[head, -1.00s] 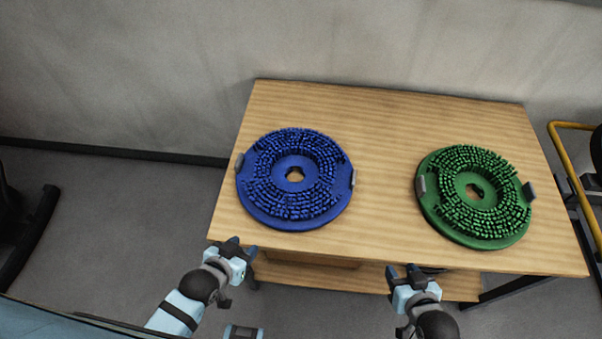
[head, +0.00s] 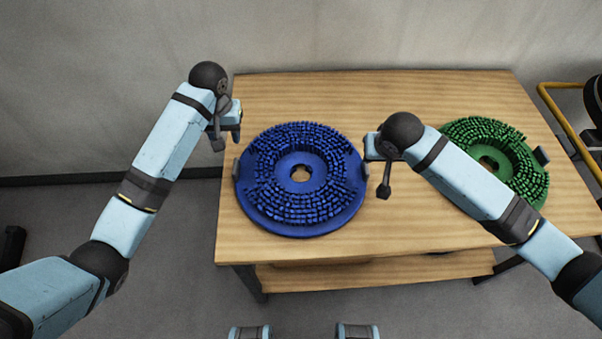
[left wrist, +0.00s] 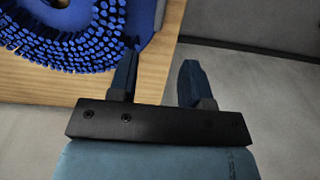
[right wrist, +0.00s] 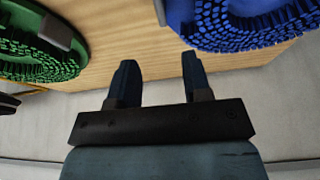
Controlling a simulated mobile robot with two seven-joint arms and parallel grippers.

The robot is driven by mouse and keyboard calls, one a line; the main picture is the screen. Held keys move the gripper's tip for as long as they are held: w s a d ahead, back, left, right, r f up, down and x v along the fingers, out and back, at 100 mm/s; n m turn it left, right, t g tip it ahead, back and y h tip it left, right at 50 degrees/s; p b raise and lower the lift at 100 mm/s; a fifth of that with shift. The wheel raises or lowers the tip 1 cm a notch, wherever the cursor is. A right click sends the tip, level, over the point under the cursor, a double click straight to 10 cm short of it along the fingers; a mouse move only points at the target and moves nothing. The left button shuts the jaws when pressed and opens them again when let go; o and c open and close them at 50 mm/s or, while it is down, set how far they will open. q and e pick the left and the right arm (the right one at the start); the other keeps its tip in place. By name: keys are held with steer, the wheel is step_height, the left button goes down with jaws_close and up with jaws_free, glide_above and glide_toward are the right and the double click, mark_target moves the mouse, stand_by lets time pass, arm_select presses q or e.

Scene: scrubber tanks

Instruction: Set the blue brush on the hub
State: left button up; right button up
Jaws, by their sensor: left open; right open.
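The blue brush (head: 270,205) lies flat on the wooden table, bristles up, with a round hole in its middle. A grey tab (head: 236,170) shows on its left edge and another shows near its right edge. My left gripper (head: 227,133) is open and empty, just beyond the brush's upper left edge. In the left wrist view, the brush (left wrist: 70,45) lies to the left of the open fingers (left wrist: 158,75). My right gripper (head: 376,165) is close to the brush's right edge. Its open, empty fingers (right wrist: 159,76) show in the right wrist view, below the brush (right wrist: 235,30). I see no hub.
A green brush (head: 525,165) lies on the table's right side, partly hidden behind my right arm. The table (head: 400,95) is clear at the back and in front of the blue brush. A yellow rail (head: 570,130) stands beyond the right end. A wall is behind.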

mark_target(235, 165)
arm_select(q)
step_height(235, 165, down, 14)
arm_select(e)
steer(key=x, duration=1.4)
steer(key=shift+r, duration=0.1)
arm_select(q)
jaws_close()
arm_select(e)
jaws_close()
arm_select(q)
steer(key=shift+r, duration=0.15)
arm_select(e)
steer(key=shift+w+a+r, duration=0.1)
